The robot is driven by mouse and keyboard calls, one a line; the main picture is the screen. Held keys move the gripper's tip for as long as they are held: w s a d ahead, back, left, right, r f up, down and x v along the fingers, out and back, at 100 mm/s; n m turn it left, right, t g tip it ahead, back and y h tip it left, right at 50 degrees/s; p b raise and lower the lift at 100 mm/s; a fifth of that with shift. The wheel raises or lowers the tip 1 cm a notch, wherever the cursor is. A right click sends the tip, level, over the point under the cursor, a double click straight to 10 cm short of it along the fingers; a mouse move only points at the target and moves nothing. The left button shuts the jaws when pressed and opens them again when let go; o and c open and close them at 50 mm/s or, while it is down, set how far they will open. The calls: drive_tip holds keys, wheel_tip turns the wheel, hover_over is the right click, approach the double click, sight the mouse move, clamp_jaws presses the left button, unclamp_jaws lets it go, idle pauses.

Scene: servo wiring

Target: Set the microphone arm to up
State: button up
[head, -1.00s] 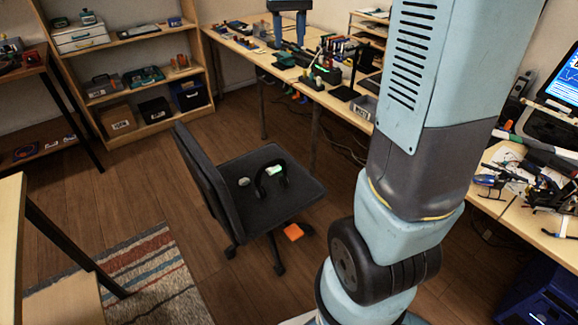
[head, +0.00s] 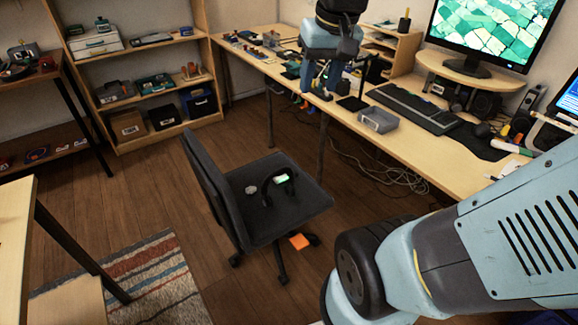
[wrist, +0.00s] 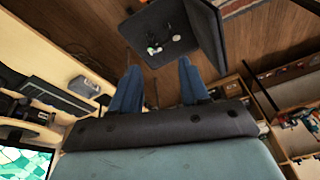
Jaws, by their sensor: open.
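A dark headset (head: 267,197) lies on the seat of a dark office chair (head: 312,207), with a bright green patch (head: 282,178) at its upper part. In the wrist view the headset (wrist: 173,37) looks small on the chair seat (wrist: 195,15). I cannot make out its microphone arm or the way it points. My gripper (head: 320,90) is open and empty, up near the desk's front edge, well apart from the chair. In the wrist view its two blue fingers (wrist: 158,68) are spread, with floor and chair beyond them.
A small pale object (head: 251,189) lies left of the headset. The chair backrest (head: 212,190) rises on the left side of the seat. The desk (head: 425,150) carries a grey box (head: 378,119), a keyboard (head: 416,107) and a monitor (head: 490,35). Cables hang below. Floor around the chair is mostly clear.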

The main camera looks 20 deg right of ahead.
sight(296, 174)
drive_tip(key=w+a+f+m+g+y, duration=0.1)
drive_tip(key=a+f+g+y, duration=0.15)
drive_tip(key=f, duration=0.35)
drive_tip(key=w+a+f+g+y, duration=0.1)
drive_tip(key=a+f+g+y, duration=0.1)
drive_tip(key=f+y, duration=0.3)
drive_tip(key=w+d+f+m+t+y, duration=0.2)
drive_tip(key=w+f+m+t+y, duration=0.15)
drive_tip(key=w+f, duration=0.4)
drive_tip(key=w+d+f+m+t+y, duration=0.2)
drive_tip(key=w+f+m+y, duration=0.35)
drive_tip(key=f, duration=0.25)
drive_tip(key=d+f+m+t+h, duration=0.3)
drive_tip(key=d+f+m+t, duration=0.1)
drive_tip(key=f, duration=0.5)
drive_tip(key=d+f+m+t+h, duration=0.3)
drive_tip(key=d+f+t, duration=0.1)
drive_tip(key=f, duration=0.4)
drive_tip(key=d+f+m+t+h, duration=0.4)
drive_tip(key=d+f, duration=0.1)
drive_tip(key=f, duration=0.4)
drive_tip(key=shift+y, duration=0.25)
drive_tip(key=x, duration=1.4)
drive_tip(key=shift+w+a+r, duration=0.1)
drive_tip(key=shift+w+r, duration=0.2)
drive_tip(key=shift+w, duration=0.05)
drive_tip(key=shift+c, duration=0.3)
clamp_jaws()
